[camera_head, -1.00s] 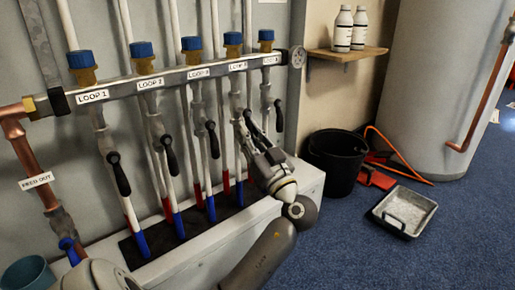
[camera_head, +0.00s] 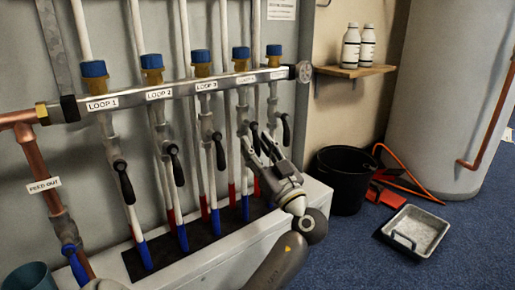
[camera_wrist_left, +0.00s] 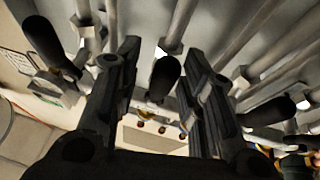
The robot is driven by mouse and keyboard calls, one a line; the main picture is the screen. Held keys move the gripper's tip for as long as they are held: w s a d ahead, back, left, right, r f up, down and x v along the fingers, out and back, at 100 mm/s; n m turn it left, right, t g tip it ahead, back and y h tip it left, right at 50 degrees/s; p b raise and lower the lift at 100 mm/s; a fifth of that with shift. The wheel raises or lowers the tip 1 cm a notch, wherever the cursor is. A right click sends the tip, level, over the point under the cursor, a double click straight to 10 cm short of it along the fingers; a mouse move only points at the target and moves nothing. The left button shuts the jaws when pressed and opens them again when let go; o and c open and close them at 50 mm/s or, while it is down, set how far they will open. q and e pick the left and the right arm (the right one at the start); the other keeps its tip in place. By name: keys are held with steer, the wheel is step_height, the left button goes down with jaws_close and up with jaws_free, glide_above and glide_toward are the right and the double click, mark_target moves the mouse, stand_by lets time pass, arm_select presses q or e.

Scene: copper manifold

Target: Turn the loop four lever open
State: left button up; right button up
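The loop four lever (camera_wrist_left: 163,78) has a black grip and shows between the two fingers of my left gripper (camera_wrist_left: 165,85) in the left wrist view. The fingers stand apart on either side of it, with gaps visible. In the head view my left gripper (camera_head: 266,143) is at the loop four valve (camera_head: 243,118), and its fingers largely hide the lever. The loop 3 lever (camera_head: 219,151) and the loop 5 lever (camera_head: 286,130) hang down on either side. My right gripper is in neither view.
The loop 1 lever (camera_head: 124,183) and loop 2 lever (camera_head: 176,166) hang farther left under the manifold bar (camera_head: 222,84). A white ledge (camera_head: 205,262) runs below. A black bucket (camera_head: 345,180), a grey tray (camera_head: 415,230) and a tank (camera_head: 440,90) stand to the right.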

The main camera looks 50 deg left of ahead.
arm_select(q)
steer(key=shift+r, duration=0.1)
step_height(320, 180, up, 10)
steer(key=shift+f, duration=0.1)
stand_by(0.5)
stand_by(0.4)
